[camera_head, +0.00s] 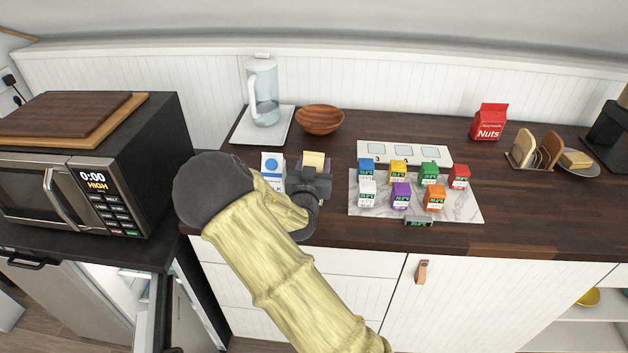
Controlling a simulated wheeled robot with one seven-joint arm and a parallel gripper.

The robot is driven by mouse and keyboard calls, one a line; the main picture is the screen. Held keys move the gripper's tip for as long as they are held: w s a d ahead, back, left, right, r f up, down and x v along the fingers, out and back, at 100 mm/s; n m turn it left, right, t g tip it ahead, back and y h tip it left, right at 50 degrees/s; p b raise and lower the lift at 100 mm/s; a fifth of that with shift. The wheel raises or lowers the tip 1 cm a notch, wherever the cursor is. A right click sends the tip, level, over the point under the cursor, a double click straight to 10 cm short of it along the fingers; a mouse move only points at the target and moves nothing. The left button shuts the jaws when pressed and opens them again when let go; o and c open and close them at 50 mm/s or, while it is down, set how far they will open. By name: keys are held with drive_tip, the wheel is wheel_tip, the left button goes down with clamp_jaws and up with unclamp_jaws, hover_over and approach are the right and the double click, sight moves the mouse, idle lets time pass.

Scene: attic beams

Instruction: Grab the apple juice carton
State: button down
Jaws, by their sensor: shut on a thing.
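My gripper (312,180) is at the counter's front left part, below the wooden bowl. It is shut on a carton with a pale yellow top (314,159). My gripper and arm hide most of this carton, and I cannot read a label on it or tell whether it is clear of the counter.
Several small coloured boxes, one purple (401,195), stand on a marble board (465,208) to the right. A glass pitcher (264,95) and a wooden bowl (320,119) stand behind. A microwave (100,190) is left. The counter's right front is clear.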

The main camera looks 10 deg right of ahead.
drive_tip(key=shift+w+r, duration=0.1)
drive_tip(key=shift+w, duration=0.05)
drive_tip(key=shift+r, duration=0.15)
drive_tip(key=shift+a+r, duration=0.2)
drive_tip(key=shift+r, duration=0.15)
drive_tip(key=r, duration=0.7)
drive_tip(key=shift+s+d+r+b, duration=0.2)
drive_tip(key=shift+s+r+b, duration=0.05)
drive_tip(key=shift+r+b, duration=0.15)
drive_tip(key=shift+r, duration=0.55)
drive_tip(key=shift+w, duration=0.1)
drive_tip(key=shift+f, duration=0.1)
